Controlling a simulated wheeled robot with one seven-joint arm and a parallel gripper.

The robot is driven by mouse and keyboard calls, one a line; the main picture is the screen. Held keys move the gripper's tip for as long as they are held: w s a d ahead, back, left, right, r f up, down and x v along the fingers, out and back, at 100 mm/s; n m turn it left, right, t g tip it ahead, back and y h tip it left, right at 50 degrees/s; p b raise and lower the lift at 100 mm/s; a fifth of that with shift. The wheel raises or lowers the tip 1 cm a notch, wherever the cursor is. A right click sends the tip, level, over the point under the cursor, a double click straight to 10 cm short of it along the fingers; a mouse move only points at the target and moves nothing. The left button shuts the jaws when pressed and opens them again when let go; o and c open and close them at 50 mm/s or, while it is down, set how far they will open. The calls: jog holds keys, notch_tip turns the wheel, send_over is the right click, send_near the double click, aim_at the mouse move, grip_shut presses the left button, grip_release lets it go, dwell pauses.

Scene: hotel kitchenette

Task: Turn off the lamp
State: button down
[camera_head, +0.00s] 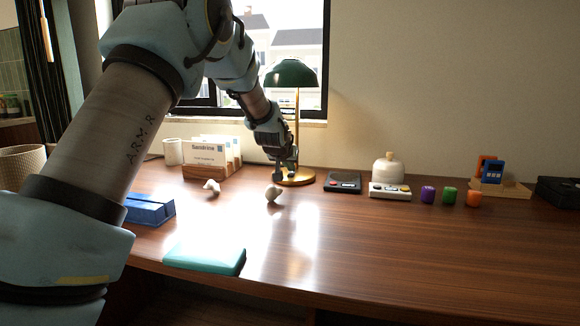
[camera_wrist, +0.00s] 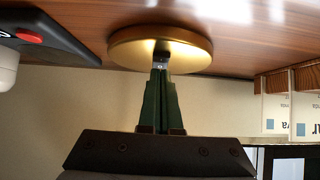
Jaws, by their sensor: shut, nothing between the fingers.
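The lamp has a green dome shade (camera_head: 292,74), a thin brass stem (camera_head: 297,110) and a round brass base (camera_head: 300,179), and stands at the back of the desk below the window. The brass base also shows large in the wrist view (camera_wrist: 190,50), which is upside down. My gripper (camera_head: 279,174) points down just in front of the base, its fingers shut and empty. In the wrist view the fingertips (camera_wrist: 160,66) overlap the base's edge; I cannot tell whether they touch it.
A black device (camera_head: 343,182) with a red button stands right of the lamp, beside a white control box (camera_head: 390,191). A card holder (camera_head: 205,170) stands to the left. A small pale object (camera_head: 273,193) lies in front of my gripper. The front right desk is clear.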

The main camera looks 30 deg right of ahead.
jog(key=shift+r+p, duration=0.1)
jog(key=shift+p, duration=0.3)
jog(key=shift+w+d+p, duration=0.1)
jog(key=shift+p, duration=0.5)
jog(key=shift+f+b, duration=0.3)
jog(key=shift+b, duration=0.15)
jog(key=shift+r, duration=0.1)
jog(key=shift+w+d+r+p, duration=0.25)
jog(key=shift+w+d+p, duration=0.25)
jog(key=shift+p, duration=0.05)
